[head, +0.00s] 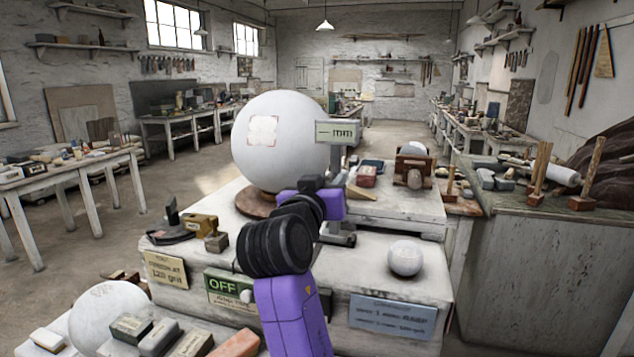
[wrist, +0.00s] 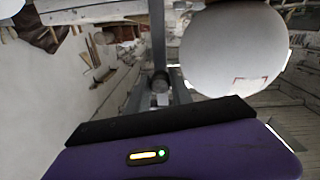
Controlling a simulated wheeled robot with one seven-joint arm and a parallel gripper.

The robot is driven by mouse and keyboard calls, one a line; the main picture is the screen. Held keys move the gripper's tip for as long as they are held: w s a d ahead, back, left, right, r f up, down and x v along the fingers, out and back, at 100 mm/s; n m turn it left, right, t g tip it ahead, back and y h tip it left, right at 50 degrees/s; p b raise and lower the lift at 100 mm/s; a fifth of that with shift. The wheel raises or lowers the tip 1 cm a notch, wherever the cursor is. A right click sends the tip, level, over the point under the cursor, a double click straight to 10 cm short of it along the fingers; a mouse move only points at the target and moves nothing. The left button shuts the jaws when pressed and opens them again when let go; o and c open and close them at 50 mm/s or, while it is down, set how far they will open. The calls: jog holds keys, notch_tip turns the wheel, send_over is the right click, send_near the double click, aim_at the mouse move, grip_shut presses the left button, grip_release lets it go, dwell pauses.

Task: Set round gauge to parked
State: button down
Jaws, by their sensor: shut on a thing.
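The round gauge (head: 338,132) stands beside a large white plaster sphere (head: 278,140), on the right in the head view. Its green display reads "— mm" on a grey column above a low base. In the wrist view the gauge column (wrist: 158,42) rises at the centre, with the large sphere (wrist: 236,48) to its right. My gripper (head: 328,203) is in front of the column and is shut on part of the gauge. Its fingertips and the exact gripped part are hidden. I cannot tell whether the gauge touches the sphere.
The large sphere rests on a brown round base (head: 256,204). A green OFF sign (head: 222,287) is on the block's front, left of my arm. A small sphere (head: 404,258) sits on the right, and another sphere (head: 108,318) at lower left. Blocks and tools crowd nearby.

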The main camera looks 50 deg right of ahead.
jog(key=shift+s+d, duration=0.1)
jog(key=shift+s, duration=0.1)
jog(key=c, duration=1.1)
grip_release()
jog(key=shift+c, duration=0.2)
jog(key=b+v, duration=0.1)
jog(key=v, duration=0.7)
jog(key=shift+b, duration=0.4)
jog(key=shift+w, duration=0.1)
